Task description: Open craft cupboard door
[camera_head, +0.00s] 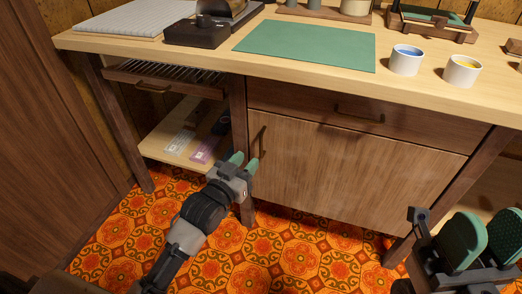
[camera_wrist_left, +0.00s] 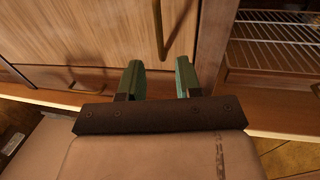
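The craft cupboard door (camera_head: 345,178) is a brown wooden panel below a drawer, and it looks closed. Its vertical bronze handle (camera_head: 262,142) is near the door's left edge. My left gripper (camera_head: 245,162) is open, with green fingertips just in front of and below the handle. In the left wrist view the gripper (camera_wrist_left: 159,66) points at the door (camera_wrist_left: 85,35), and the handle (camera_wrist_left: 158,28) lines up with the gap between the fingers. I cannot tell whether they touch it. My right gripper (camera_head: 484,240) is open and empty at the lower right.
The drawer (camera_head: 345,112) with its handle sits above the door. Open shelves (camera_head: 185,135) with small packets are left of it. The patterned floor (camera_head: 300,250) in front is clear.

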